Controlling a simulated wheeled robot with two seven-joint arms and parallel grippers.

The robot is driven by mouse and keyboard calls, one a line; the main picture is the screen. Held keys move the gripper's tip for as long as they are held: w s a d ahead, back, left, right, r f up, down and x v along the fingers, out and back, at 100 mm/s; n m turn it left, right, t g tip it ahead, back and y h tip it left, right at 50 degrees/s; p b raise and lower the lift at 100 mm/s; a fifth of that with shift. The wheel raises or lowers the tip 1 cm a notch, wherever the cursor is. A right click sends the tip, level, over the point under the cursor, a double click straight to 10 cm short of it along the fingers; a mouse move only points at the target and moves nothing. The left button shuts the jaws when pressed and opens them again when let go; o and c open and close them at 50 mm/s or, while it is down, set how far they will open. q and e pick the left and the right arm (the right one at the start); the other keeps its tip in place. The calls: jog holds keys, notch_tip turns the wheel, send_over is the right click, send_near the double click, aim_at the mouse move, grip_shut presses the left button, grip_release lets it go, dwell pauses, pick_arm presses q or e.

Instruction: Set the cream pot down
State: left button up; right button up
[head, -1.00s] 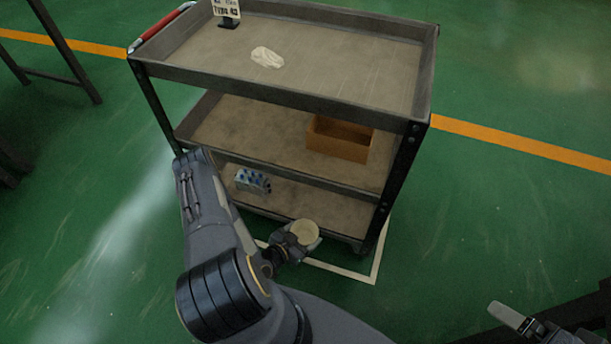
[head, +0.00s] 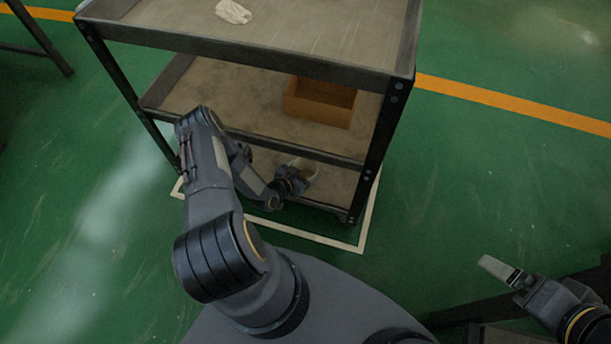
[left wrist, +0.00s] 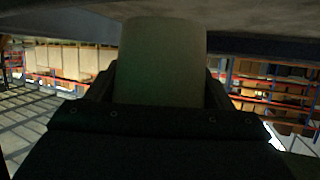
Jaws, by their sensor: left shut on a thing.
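The cream pot (left wrist: 160,62) stands between the fingers of my left gripper (head: 302,174) and fills the middle of the left wrist view. In the head view only a small pale part of the pot (head: 308,167) shows, just under the front edge of the cart's middle shelf. My left gripper is shut on it, at the bottom shelf (head: 335,188) of the cart. I cannot tell whether the pot touches that shelf. My right gripper (head: 500,270) is at the lower right, away from the cart; its finger gap cannot be made out.
The middle shelf (head: 235,95) hangs low above my left gripper and carries an open orange-brown box (head: 318,103). A pale crumpled cloth (head: 233,11) lies on the top shelf. A black cart post (head: 376,145) stands right of the gripper.

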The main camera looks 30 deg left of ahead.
aim_at(307, 173)
pick_arm(q)
jog(key=shift+w+a+f, duration=0.15)
jog(key=shift+w+f, duration=0.3)
jog(key=shift+f, duration=0.15)
jog(key=shift+w+a+f+b, duration=0.15)
jog(key=shift+f+b, duration=0.3)
jog(key=shift+f, duration=0.45)
jog(key=shift+w+d+f+b, duration=0.1)
jog(key=shift+f+b, duration=0.3)
jog(key=shift+f, duration=0.5)
jog(key=shift+f, duration=0.15)
jog(key=o, duration=1)
jog(key=shift+r, duration=0.2)
jog(key=shift+s+a+r, duration=0.1)
jog(key=shift+s, duration=0.1)
jog(key=p+v, duration=0.3)
jog(key=v, duration=0.7)
jog(key=shift+s+r, duration=0.15)
jog(key=shift+s, duration=0.2)
jog(key=shift+s+a+r, duration=0.1)
jog(key=shift+s, duration=0.3)
